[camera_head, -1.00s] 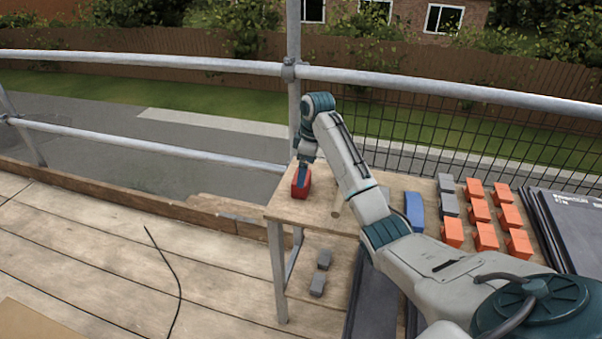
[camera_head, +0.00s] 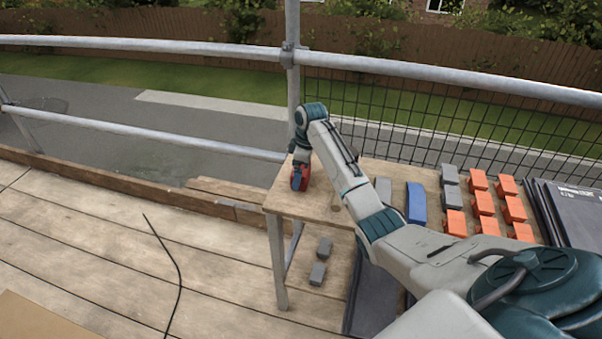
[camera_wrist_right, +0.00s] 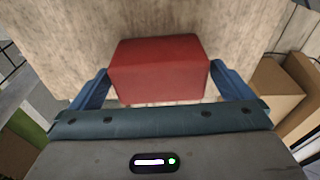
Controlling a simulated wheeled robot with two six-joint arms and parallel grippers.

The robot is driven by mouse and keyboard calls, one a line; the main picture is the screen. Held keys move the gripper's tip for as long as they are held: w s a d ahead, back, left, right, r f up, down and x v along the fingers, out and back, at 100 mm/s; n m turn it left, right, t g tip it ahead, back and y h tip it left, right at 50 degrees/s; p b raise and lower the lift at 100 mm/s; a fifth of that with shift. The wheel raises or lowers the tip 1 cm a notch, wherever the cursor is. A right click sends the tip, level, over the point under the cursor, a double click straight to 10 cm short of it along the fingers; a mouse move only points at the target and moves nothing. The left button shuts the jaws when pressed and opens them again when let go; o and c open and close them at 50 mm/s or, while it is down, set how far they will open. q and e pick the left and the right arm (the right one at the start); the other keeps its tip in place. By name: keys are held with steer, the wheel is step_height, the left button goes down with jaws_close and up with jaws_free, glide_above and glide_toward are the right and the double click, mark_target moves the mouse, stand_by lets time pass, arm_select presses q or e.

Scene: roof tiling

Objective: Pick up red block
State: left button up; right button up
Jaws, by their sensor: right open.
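The red block (camera_wrist_right: 158,68) lies on the wooden table in the right wrist view, between the two blue fingers of my right gripper (camera_wrist_right: 160,92). The fingers are open, one on each side of the block, with a narrow gap visible near them. In the head view the red block (camera_head: 305,176) is at the table's left end, partly hidden by my right gripper (camera_head: 299,180), which points down over it. My left gripper is not in view.
The wooden table (camera_head: 285,198) also holds a blue block (camera_head: 416,203), grey blocks (camera_head: 450,174) and several orange blocks (camera_head: 479,180). Dark panels (camera_head: 575,215) lie at the right. Two grey blocks (camera_head: 318,273) are below the table. A metal guardrail (camera_head: 400,70) runs behind.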

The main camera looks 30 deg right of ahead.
steer(key=shift+w+f, duration=0.1)
steer(key=shift+f, duration=0.7)
steer(key=shift+r, duration=0.1)
steer(key=c, duration=1)
steer(key=shift+r, duration=0.3)
step_height(320, 180, up, 8)
steer(key=shift+r+b, duration=0.25)
steer(key=shift+b, duration=0.15)
steer(key=shift+r, duration=0.35)
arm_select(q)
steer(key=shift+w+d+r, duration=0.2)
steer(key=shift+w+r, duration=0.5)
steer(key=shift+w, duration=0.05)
arm_select(e)
steer(key=shift+r, duration=0.1)
